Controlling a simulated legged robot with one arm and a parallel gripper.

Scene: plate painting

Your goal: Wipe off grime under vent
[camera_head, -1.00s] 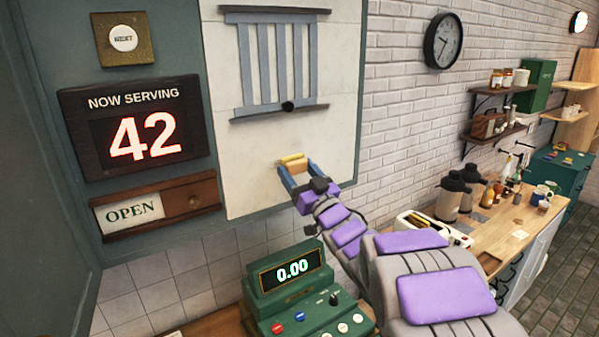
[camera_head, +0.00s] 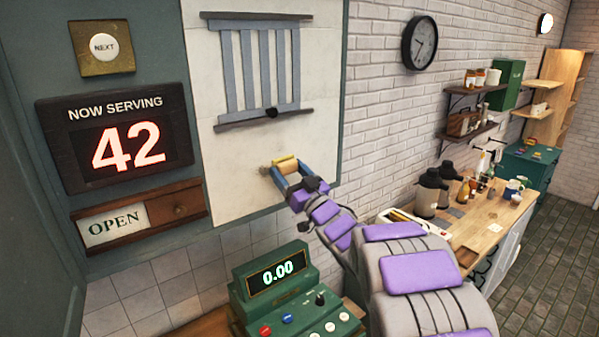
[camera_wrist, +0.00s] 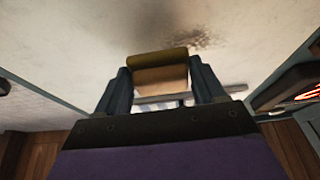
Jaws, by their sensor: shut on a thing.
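My gripper (camera_head: 288,172) is shut on a small sponge (camera_head: 285,160), yellow on one side and tan on the other. The sponge is at the white wall panel (camera_head: 225,180), below the blue-grey slatted vent (camera_head: 262,70). In the wrist view the sponge (camera_wrist: 158,60) sits between the two fingers of my gripper (camera_wrist: 160,82). A dark, speckled grime patch (camera_wrist: 190,38) shows on the panel just past the sponge. A small brownish mark (camera_head: 265,170) shows left of the sponge in the head view. I cannot tell whether the sponge touches the panel.
A "NOW SERVING 42" sign (camera_head: 115,138) and an "OPEN" sign (camera_head: 112,226) hang left of the panel. A green register (camera_head: 280,290) stands below my arm. A wooden counter (camera_head: 475,232) with flasks is at right.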

